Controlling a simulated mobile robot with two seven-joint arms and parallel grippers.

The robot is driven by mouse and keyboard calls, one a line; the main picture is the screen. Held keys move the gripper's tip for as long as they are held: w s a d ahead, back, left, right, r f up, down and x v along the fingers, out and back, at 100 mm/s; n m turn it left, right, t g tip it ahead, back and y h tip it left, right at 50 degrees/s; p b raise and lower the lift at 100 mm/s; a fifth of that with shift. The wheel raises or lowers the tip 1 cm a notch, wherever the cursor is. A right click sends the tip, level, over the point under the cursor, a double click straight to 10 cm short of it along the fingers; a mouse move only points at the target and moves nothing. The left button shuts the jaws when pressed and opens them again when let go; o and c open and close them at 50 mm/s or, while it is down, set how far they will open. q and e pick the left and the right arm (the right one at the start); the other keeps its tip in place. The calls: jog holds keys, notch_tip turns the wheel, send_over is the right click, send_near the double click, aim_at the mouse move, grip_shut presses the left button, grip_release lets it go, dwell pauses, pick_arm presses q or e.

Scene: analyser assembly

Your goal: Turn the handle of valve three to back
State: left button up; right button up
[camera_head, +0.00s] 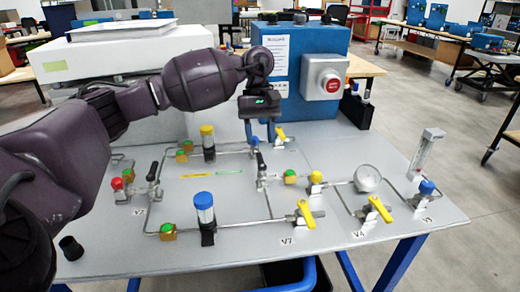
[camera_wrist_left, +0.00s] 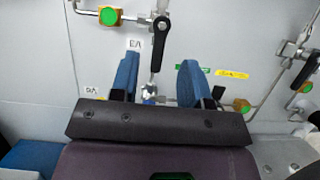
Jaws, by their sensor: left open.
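In the head view the handle (camera_head: 260,159) stands below my left gripper (camera_head: 260,140), in the middle of the panel. My left gripper is open, its two blue fingers pointing down. In the left wrist view the handle shows between the fingers (camera_wrist_left: 160,62), with a gap on both sides. I cannot tell whether the fingertips are level with it. My right gripper is not in view.
Several other valves share the grey panel (camera_head: 240,250), with yellow handles (camera_head: 306,213) and a black one (camera_head: 152,172). Blue-capped (camera_head: 204,207) and yellow-capped (camera_head: 207,140) cylinders stand near. Behind is a blue box (camera_head: 300,60) with a red button (camera_head: 331,84).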

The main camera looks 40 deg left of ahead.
aim_at(259, 153)
pick_arm(q)
jog(key=shift+v, duration=2.95)
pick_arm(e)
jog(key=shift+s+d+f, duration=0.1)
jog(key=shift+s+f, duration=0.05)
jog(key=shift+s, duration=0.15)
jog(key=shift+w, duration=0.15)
